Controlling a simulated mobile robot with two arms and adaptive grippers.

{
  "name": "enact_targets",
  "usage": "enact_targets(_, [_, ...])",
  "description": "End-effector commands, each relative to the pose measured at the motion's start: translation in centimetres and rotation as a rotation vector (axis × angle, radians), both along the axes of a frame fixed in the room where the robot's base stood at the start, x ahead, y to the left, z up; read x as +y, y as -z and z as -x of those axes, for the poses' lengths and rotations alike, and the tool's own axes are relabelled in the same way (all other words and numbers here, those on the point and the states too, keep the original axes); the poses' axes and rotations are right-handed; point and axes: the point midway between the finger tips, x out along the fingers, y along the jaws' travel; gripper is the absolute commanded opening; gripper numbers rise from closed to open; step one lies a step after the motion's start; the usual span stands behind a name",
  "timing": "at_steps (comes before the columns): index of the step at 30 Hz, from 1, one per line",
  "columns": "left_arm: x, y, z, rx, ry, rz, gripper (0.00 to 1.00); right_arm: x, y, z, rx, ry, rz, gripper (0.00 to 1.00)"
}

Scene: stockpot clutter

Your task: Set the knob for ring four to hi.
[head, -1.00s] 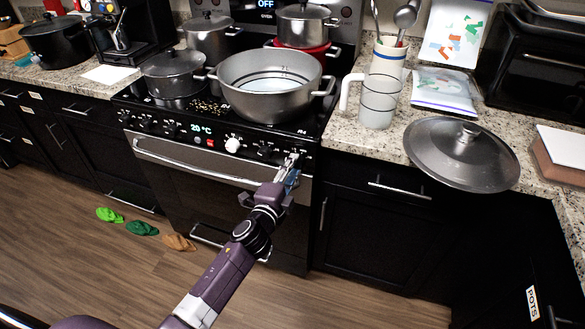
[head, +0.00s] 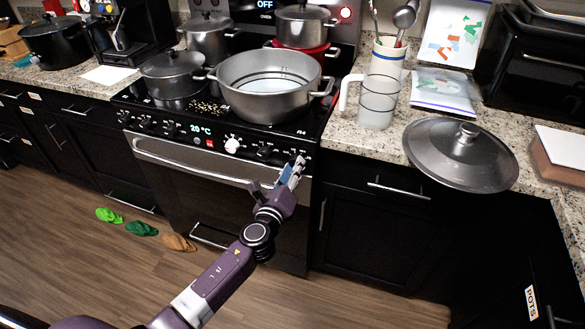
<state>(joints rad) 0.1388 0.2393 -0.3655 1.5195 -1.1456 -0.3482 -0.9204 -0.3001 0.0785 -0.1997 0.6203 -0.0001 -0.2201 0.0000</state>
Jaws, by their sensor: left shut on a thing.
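The stove's control panel (head: 180,130) runs along its front edge, with a row of dark knobs, one white knob (head: 232,145) and a display. My left gripper (head: 298,163) is at the right end of this row, shut on the knob below the R4 marking. The fingers hide that knob, so its pointer and setting cannot be read. My right gripper is not in view.
A wide pot (head: 262,103) stands on the front right of the stovetop, close above the panel. The oven door handle (head: 190,163) runs just below the knobs. A clear jug (head: 378,103) and a large lid (head: 460,153) are on the right counter.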

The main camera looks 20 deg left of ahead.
Motion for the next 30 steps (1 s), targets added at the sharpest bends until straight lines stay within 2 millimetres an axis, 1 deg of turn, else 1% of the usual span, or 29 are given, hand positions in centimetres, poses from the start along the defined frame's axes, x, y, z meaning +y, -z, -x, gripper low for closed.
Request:
enact_targets(6, [-0.08, 0.13, 0.06, -0.002, 0.002, -0.128, 0.04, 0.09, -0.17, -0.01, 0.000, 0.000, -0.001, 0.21])
enact_targets(12, [-0.09, 0.16, 0.06, -0.004, 0.002, -0.193, 0.04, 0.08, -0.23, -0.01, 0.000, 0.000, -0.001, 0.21])
enact_targets(29, [-0.12, 0.21, 0.07, -0.005, 0.003, -0.222, 0.04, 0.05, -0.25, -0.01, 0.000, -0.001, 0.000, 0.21])
enact_targets(30, [-0.12, 0.22, 0.07, -0.005, 0.003, -0.222, 0.31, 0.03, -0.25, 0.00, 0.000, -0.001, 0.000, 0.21])
